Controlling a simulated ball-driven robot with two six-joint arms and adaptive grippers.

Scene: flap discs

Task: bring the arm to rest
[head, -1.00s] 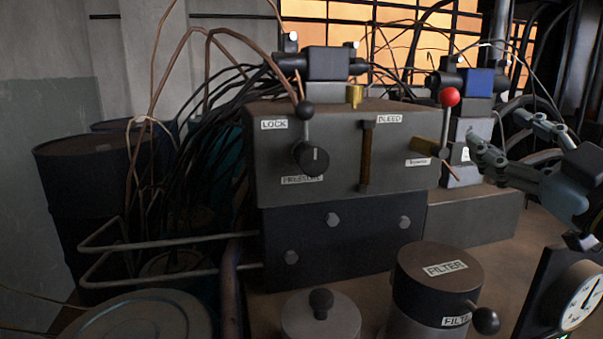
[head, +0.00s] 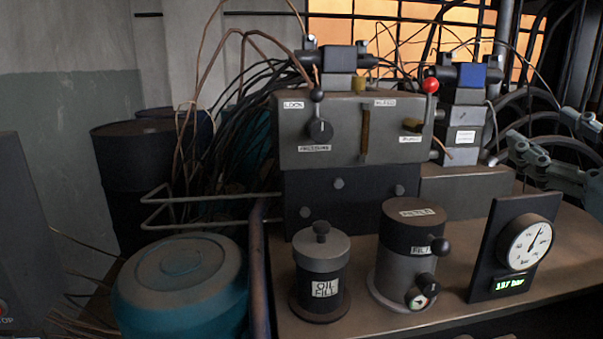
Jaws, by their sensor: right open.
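My right gripper (head: 537,128) is at the right edge, partly cut off. Its jaws are spread and nothing shows between them. It is right of the grey valve block (head: 350,150) and the blue-topped valve (head: 480,75), apart from the block. My left gripper is out of view.
In front stand the OIL FILL pot (head: 321,262), the FILTER canister (head: 408,250) and a pressure gauge (head: 528,243) with a green readout. Hoses and cables crowd behind the block. A teal drum (head: 180,285) and a dark barrel (head: 125,175) are at left.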

